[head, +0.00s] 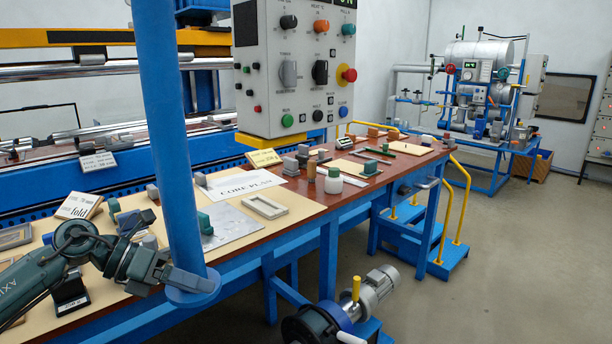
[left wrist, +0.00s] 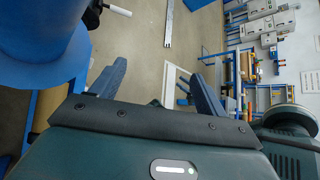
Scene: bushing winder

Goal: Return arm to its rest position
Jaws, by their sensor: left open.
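My left arm (head: 75,255) comes in from the lower left, dark green-grey, over the near end of the long workbench. Its gripper (head: 170,274) is beside the blue vertical post (head: 175,150), close to the round flange at the post's lower end; I cannot tell whether they touch. In the left wrist view the two blue fingers of this gripper (left wrist: 157,92) stand wide apart, with nothing between them but the distant floor. The blue post and flange (left wrist: 45,45) fill the upper left of that view. My right gripper does not show.
A grey control panel (head: 297,90) hangs over the workbench (head: 320,190). Blocks, a white sign (head: 240,185) and a small frame (head: 265,207) lie on the bench. A motor unit (head: 375,290) stands low in front. The floor (head: 500,270) at right is clear.

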